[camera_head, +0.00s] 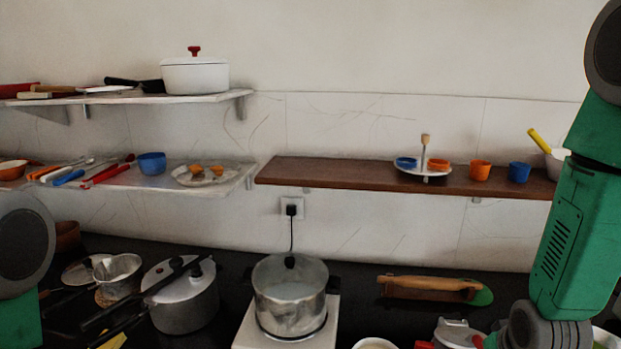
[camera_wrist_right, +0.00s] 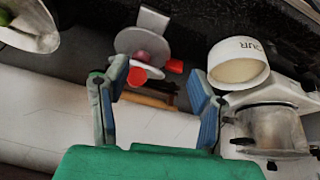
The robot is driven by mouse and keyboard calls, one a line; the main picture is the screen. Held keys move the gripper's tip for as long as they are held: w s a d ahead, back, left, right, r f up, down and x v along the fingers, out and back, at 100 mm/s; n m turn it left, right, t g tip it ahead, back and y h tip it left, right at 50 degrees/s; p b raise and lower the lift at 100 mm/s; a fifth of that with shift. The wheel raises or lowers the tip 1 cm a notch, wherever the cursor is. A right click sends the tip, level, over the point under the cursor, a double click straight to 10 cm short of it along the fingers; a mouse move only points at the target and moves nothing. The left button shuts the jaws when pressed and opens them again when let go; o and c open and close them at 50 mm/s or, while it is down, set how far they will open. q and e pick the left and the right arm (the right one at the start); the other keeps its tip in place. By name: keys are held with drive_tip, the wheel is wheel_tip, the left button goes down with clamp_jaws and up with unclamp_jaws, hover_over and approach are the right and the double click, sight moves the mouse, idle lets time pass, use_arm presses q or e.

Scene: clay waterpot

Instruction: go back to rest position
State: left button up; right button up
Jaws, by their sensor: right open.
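My right arm (camera_head: 572,235) comes in at the right of the head view, a green link with dark grey joints; its gripper is out of that frame. In the right wrist view my right gripper (camera_wrist_right: 157,82) is open, its two blue-padded fingers wide apart. Nothing is held between them; a grey round tool with red parts (camera_wrist_right: 142,45) and a wooden rolling pin (camera_wrist_right: 148,101) show beyond. Part of my left arm (camera_head: 22,245) shows at the left edge of the head view; its gripper is not seen.
A metal pot (camera_head: 290,300) stands on a white hot plate (camera_head: 250,333). A white cup (camera_wrist_right: 238,68) is close beside my right finger in the wrist view. The wall above is clear.

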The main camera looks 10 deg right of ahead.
drive_tip(key=s+a+f+n+g+b, duration=0.1)
drive_tip(key=s+a+f+b, duration=0.2)
drive_tip(key=s+f, duration=0.3)
drive_tip(key=s+a+f+n+g+y+b, duration=0.1)
drive_tip(key=s+a+f+b, duration=0.3)
drive_tip(key=s+f, duration=0.3)
drive_tip(key=s+a+f+g+b, duration=0.1)
drive_tip(key=s+a+f+b, duration=0.2)
drive_tip(key=f, duration=1.1)
drive_tip(key=s+b, duration=0.2)
drive_tip(key=s, duration=0.2)
drive_tip(key=shift+s+a+f+n+g+y, duration=0.2)
drive_tip(key=shift+a+f+n+g+y, duration=0.2)
